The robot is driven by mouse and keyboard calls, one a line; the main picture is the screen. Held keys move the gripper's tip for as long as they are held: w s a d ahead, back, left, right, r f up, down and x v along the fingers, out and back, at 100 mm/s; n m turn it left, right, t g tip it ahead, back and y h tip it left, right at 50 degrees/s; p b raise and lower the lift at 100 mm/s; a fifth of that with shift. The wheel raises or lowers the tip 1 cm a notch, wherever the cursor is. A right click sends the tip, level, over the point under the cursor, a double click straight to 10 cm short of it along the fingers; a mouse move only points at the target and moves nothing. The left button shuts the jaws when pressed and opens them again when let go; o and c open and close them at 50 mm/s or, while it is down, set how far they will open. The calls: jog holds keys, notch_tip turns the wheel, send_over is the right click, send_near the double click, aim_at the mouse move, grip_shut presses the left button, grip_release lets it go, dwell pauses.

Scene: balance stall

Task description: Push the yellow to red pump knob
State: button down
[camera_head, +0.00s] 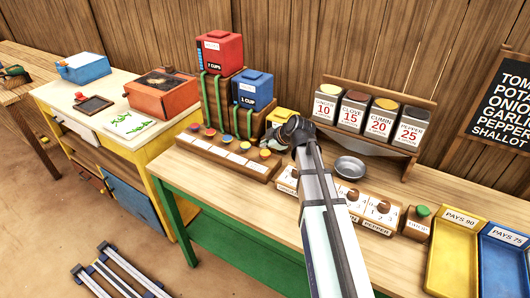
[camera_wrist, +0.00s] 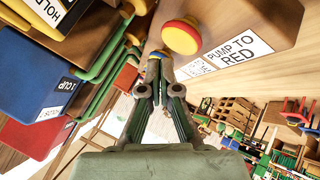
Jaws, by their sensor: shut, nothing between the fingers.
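A yellow knob with a red rim (camera_wrist: 181,36) sits on a wooden block in the wrist view, beside a white label (camera_wrist: 238,50) whose readable part says "PUMP TO RED". The likely same knob (camera_head: 265,154) is at the right end of the knob row in the head view. My gripper (camera_wrist: 154,80) is shut and empty, its fingers pointing toward the block. In the wrist view the fingertips are left of and below this knob, in line with a neighbouring blue and yellow knob; contact cannot be told. In the head view my gripper (camera_head: 291,131) is right of the knob row.
Several other knobs (camera_head: 227,139) share the wooden block. A red box (camera_head: 220,52) and a blue box (camera_head: 252,89) stand behind on wooden stands. A yellow object (camera_head: 281,116) is partly hidden by my gripper. A metal bowl (camera_head: 350,167) and labelled spice bins (camera_head: 382,119) are to the right.

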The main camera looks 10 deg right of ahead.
aim_at(266, 153)
jog(key=shift+r+p, duration=0.7)
jog(key=shift+r, duration=1.6)
